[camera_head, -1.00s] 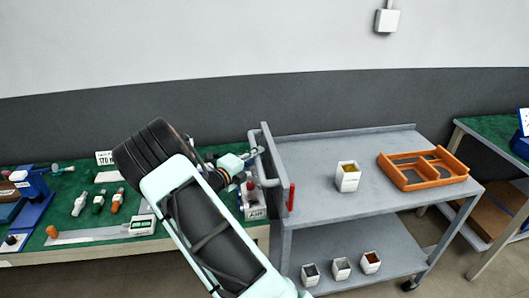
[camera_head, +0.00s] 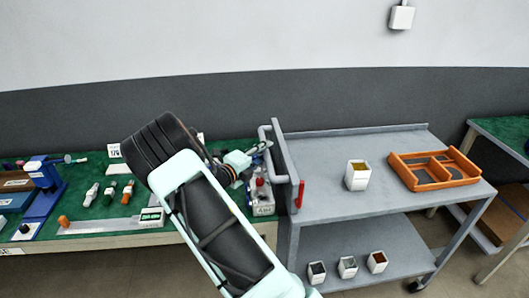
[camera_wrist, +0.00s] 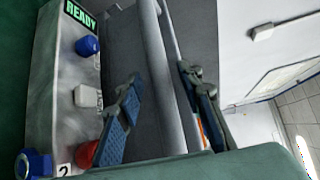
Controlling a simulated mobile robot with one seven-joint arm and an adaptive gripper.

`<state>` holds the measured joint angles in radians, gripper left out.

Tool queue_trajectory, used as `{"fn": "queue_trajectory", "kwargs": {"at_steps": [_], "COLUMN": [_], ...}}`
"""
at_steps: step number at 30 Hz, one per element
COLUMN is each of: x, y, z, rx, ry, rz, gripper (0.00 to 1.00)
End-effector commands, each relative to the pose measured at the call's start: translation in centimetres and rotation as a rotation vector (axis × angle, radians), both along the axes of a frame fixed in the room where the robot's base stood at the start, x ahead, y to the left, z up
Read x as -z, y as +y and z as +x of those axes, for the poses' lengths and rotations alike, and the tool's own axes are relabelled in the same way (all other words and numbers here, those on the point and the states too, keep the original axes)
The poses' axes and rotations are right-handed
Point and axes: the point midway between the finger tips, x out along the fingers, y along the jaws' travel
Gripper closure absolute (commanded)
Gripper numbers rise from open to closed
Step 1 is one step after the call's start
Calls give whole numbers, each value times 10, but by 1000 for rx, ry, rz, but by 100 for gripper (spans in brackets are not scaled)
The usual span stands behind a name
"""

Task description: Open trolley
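The grey trolley (camera_head: 330,160) stands right of the left bench. A raised end panel (camera_head: 285,160) with a tubular handle (camera_head: 266,142) is on its left end, and a red lever (camera_head: 300,194) is beside the panel. My gripper (camera_head: 262,150) is at the handle. In the wrist view, my gripper (camera_wrist: 165,108) has its two fingers apart, with the long grey handle bar (camera_wrist: 168,75) running between them. I see gaps beside the bar, so it does not look clamped. Where the bar passes behind the green surface at the bottom is hidden.
A white box (camera_head: 357,176) and an orange tray (camera_head: 433,168) sit on the trolley top. Several small boxes (camera_head: 347,267) stand on its lower shelf. The left bench (camera_head: 80,238) holds tools and devices close to my arm. Another bench (camera_head: 500,128) is at right.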

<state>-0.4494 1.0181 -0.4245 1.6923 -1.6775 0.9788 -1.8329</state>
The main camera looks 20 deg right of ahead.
Motion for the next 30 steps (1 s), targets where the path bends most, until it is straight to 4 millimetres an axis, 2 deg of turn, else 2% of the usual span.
{"fn": "queue_trajectory", "kwargs": {"at_steps": [9, 15, 20, 30], "x": [-9, -13, -15, -15], "y": [56, 84, 94, 95], "z": [-33, -51, -58, -59], "rx": [-6, -4, -4, -2], "ry": [0, 0, 0, 1], "rz": [1, 3, 2, 2], "gripper": [66, 66, 66, 66]}}
